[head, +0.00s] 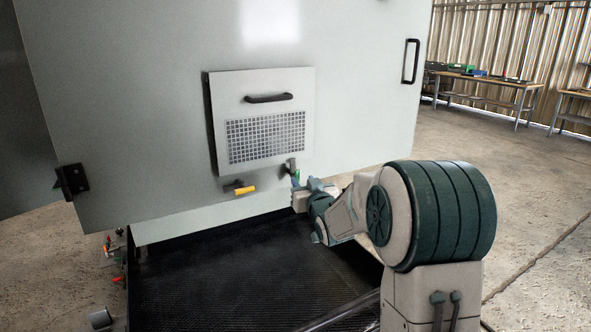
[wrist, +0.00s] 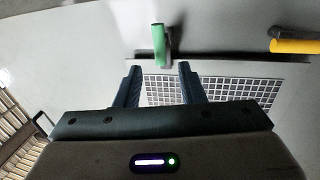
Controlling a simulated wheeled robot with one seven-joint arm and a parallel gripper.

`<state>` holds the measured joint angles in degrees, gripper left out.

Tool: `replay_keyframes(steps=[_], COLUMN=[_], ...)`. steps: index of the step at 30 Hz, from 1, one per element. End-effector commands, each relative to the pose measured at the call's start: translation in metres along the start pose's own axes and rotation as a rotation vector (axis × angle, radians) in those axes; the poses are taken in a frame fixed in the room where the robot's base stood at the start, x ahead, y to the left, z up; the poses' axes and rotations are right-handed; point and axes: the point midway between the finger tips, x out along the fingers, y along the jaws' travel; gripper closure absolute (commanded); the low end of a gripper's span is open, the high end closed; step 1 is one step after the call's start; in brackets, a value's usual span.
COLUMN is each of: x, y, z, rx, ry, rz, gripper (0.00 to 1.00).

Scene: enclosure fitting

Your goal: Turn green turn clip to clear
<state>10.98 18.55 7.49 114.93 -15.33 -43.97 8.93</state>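The green turn clip (wrist: 159,45) shows in the wrist view just beyond my fingertips, near the edge of the vented panel. In the head view the green clip (head: 296,175) is a small patch at the panel's lower right corner, partly hidden by my gripper. My gripper (wrist: 157,68) is open, with its two fingers apart and nothing seen between them. In the head view my gripper (head: 301,190) is close to the clip. I cannot tell whether a finger touches it.
A yellow clip (head: 244,190) sits at the panel's lower edge, left of the green one. The vented panel (head: 290,82) has a black handle (head: 268,98) and is on a large grey enclosure door (head: 130,130). Black ribbed flooring (head: 220,280) lies below.

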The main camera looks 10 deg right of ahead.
Motion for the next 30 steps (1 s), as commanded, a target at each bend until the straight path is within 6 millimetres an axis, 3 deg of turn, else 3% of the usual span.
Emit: replay_keyframes(steps=[9,15,28,29,30], x=[0.054,0.076,0.084,0.084,0.084], y=[-0.001,-0.001,-0.001,-0.001,-0.001], z=[-0.001,-0.001,0.000,0.000,0.000], rx=[0.000,0.000,-0.001,-0.001,-0.001], ry=[-0.001,-0.001,-0.001,-0.001,-0.001], rz=[-0.001,-0.001,0.000,0.000,0.000], gripper=[0.64,0.64,0.64,0.67,0.78])
